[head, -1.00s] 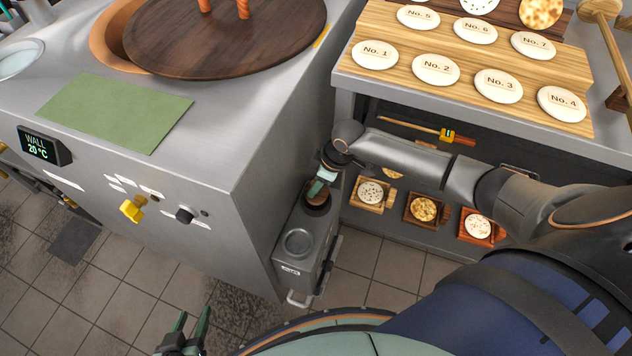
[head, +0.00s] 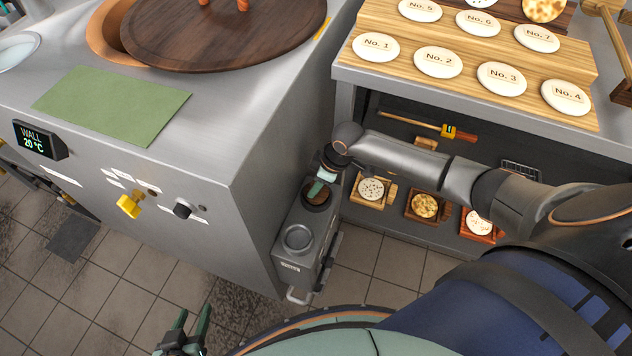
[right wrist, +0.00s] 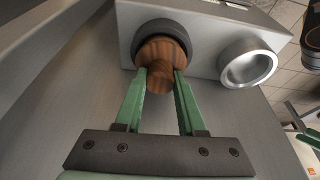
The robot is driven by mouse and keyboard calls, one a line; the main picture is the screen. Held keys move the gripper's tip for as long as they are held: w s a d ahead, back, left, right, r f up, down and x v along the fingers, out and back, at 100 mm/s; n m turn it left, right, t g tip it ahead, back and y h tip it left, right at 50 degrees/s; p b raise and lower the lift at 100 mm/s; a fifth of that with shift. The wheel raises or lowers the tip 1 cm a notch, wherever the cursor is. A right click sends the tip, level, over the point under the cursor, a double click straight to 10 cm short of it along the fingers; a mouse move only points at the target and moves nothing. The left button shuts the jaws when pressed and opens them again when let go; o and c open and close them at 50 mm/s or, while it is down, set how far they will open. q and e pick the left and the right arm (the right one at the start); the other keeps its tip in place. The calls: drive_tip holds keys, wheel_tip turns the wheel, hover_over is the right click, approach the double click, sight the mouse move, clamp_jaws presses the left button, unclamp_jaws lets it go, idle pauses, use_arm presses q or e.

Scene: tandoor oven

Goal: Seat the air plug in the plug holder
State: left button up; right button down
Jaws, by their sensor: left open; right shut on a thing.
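The air plug (right wrist: 163,50) is a brown wooden plug with a round knob. It sits within a dark ring (right wrist: 142,32) on the metal box in the right wrist view; how deep it sits cannot be told. My right gripper (right wrist: 160,82) is shut on the plug's knob, one green finger on each side. In the head view my right gripper (head: 318,187) is at the box's rear opening and partly hides the plug. The plug holder looks to be the empty metal cup (right wrist: 248,64) beside the dark ring, also in the head view (head: 298,238). My left gripper (head: 192,322) is open and empty at the bottom.
The steel oven body (head: 235,220) stands left of the box. A shelf unit with bread boards (head: 424,206) stands to the right, under a counter with numbered discs (head: 438,62). A handle (head: 299,297) sticks out below the box. Tiled floor lies in front.

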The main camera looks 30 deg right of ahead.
drive_tip(key=shift+f, duration=0.25)
drive_tip(key=shift+c, duration=2.1)
unclamp_jaws()
